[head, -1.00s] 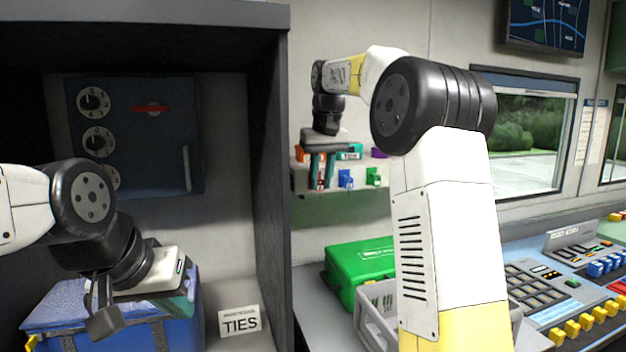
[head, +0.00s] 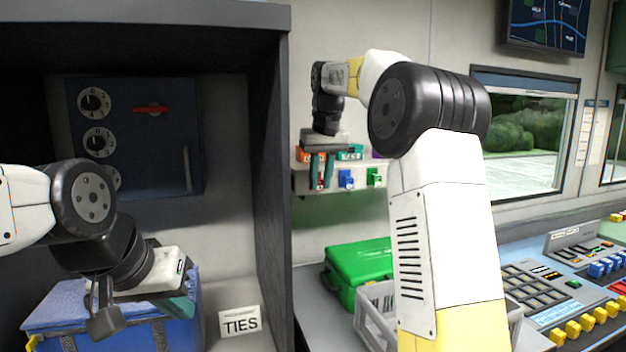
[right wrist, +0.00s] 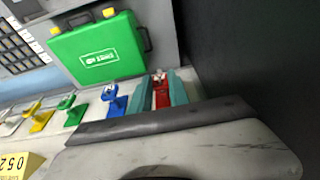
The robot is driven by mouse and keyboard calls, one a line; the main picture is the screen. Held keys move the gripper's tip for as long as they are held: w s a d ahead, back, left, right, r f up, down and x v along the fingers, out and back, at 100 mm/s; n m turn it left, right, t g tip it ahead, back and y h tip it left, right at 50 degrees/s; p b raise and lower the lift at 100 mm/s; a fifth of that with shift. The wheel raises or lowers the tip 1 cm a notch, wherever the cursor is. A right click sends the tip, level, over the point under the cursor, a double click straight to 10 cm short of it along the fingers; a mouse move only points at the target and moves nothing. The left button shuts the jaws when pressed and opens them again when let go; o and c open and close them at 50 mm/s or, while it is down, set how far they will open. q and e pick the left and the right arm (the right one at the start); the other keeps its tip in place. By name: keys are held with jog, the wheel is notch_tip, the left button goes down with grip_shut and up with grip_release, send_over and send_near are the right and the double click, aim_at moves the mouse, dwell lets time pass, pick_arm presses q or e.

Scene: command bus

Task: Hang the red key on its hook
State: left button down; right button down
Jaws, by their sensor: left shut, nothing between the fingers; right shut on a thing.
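The red key (right wrist: 161,92) is between the fingers of my right gripper (right wrist: 163,88) in the right wrist view. In the head view my right gripper (head: 320,172) points down at the left end of the key rack (head: 333,190), with a little red of the key (head: 320,183) showing. My right gripper is shut on it. The key's hook is hidden behind the fingers, so I cannot tell whether the key touches it. My left gripper (head: 148,312) is low at the left, over a blue bag, shut and empty; its fingertips are partly hidden.
A blue key (head: 346,179) and a green key (head: 374,177) hang on the rack to the right; a yellow key (right wrist: 41,120) shows in the wrist view. A green case (head: 357,272) and a grey crate (head: 376,325) stand below. The dark cabinet wall (head: 270,180) is close at left.

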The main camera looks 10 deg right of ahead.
jog(key=shift+w+f, duration=0.15)
dwell(0.6)
jog(key=c, duration=1.2)
grip_release()
jog(key=shift+o, duration=0.2)
jog(key=shift+v, duration=1.35)
jog(key=v, duration=0.6)
jog(key=shift+s, duration=0.3)
